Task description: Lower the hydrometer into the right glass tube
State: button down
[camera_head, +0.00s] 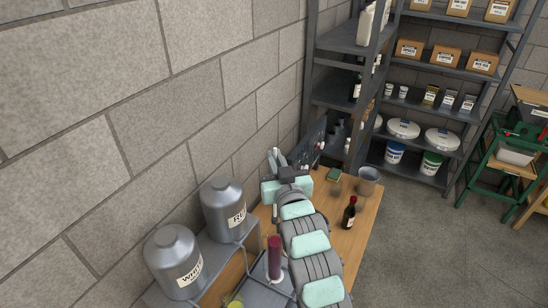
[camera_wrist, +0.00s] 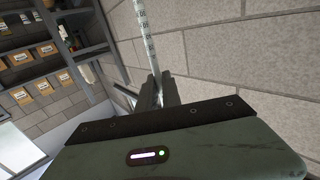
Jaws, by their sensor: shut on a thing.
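In the wrist view a thin pale stem with scale marks, the hydrometer (camera_wrist: 146,42), rises from between the dark fingers of my gripper (camera_wrist: 156,92). The fingers are shut on it. In the head view my gripper (camera_head: 277,159) is over the far left part of the bench, by the block wall; the hydrometer cannot be made out there. A tall tube with dark red contents (camera_head: 274,258) stands at the near end, left of my arm. A yellow-topped thing (camera_head: 235,303) is cut off by the bottom edge; I cannot tell whether it is a second tube. My gripper is well beyond both.
Two grey metal tanks (camera_head: 224,208) (camera_head: 174,262) stand left of the red tube. A dark bottle (camera_head: 349,212), a grey bucket (camera_head: 369,181) and a small green item (camera_head: 333,174) are on the wooden bench (camera_head: 357,236). Shelving (camera_head: 360,105) rises behind. Bench space right of my arm is partly clear.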

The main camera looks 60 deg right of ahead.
jog(key=shift+f+b, duration=0.3)
jog(key=shift+f, duration=1.55)
jog(key=shift+a+f, duration=0.1)
jog(key=shift+f, duration=0.05)
dwell(0.7)
jog(key=shift+f+b, duration=0.6)
jog(key=shift+f, duration=0.25)
dwell(0.4)
jog(key=shift+f+b, duration=0.5)
jog(key=shift+f, duration=0.65)
dwell(0.4)
jog(key=shift+f+b, duration=0.6)
jog(key=shift+f, duration=0.9)
